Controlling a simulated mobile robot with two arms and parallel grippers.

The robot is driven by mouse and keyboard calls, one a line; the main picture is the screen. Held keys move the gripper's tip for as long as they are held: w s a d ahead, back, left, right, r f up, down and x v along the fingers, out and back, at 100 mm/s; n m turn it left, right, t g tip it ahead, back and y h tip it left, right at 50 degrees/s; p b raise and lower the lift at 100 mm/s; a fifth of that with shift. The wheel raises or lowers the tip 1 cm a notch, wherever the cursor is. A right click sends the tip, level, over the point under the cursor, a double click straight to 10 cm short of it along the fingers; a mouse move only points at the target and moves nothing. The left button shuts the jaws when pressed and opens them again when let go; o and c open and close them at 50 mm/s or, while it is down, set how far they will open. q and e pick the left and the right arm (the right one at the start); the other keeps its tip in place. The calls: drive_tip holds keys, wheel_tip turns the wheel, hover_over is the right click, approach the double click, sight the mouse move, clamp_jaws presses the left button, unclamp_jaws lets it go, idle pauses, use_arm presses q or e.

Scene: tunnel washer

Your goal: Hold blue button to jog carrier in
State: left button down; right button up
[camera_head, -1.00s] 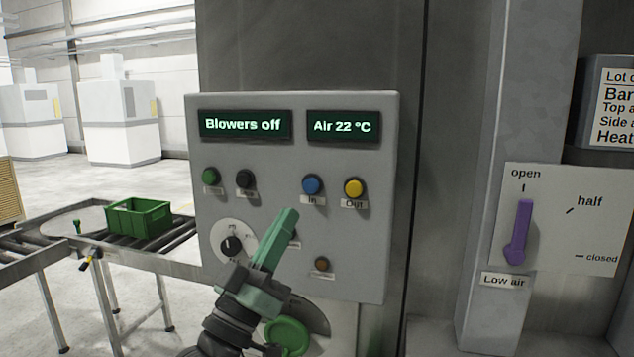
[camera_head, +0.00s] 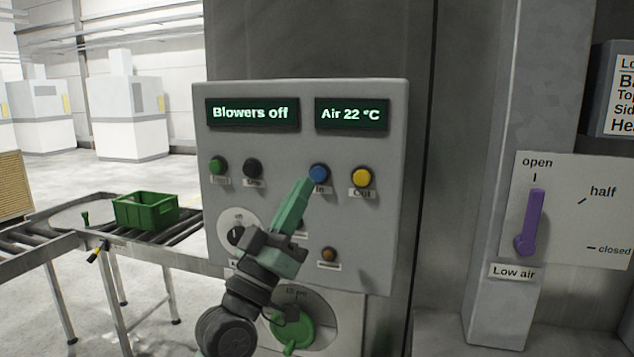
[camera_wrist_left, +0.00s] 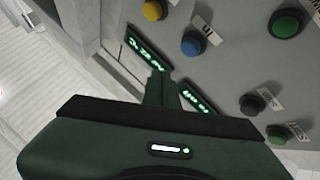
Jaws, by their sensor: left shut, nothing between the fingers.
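The blue button (camera_head: 319,173), labelled "In", is on the grey control panel (camera_head: 395,235), left of the yellow button (camera_head: 361,177). My left gripper (camera_head: 306,184) is shut and empty, its tip just below and left of the blue button. I cannot tell whether it touches the button. In the left wrist view the blue button (camera_wrist_left: 193,44) stands clear of my shut fingers (camera_wrist_left: 160,88), above and to their right in the picture. My right gripper is not in view.
Green (camera_head: 218,166) and black (camera_head: 252,168) buttons sit left on the panel, with a dial (camera_head: 236,234) and a brown button (camera_head: 328,254) lower down. A green crate (camera_head: 147,211) stands on the roller conveyor. A purple lever (camera_head: 530,222) is at right, by "open".

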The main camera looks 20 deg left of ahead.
sight(318, 175)
use_arm(q)
drive_tip(key=shift+w+d+b, duration=0.1)
drive_tip(key=shift+w+b, duration=0.5)
drive_tip(key=shift+w, duration=1.3)
drive_tip(key=shift+w, duration=0.2)
idle(0.5)
drive_tip(key=shift+w, duration=0.25)
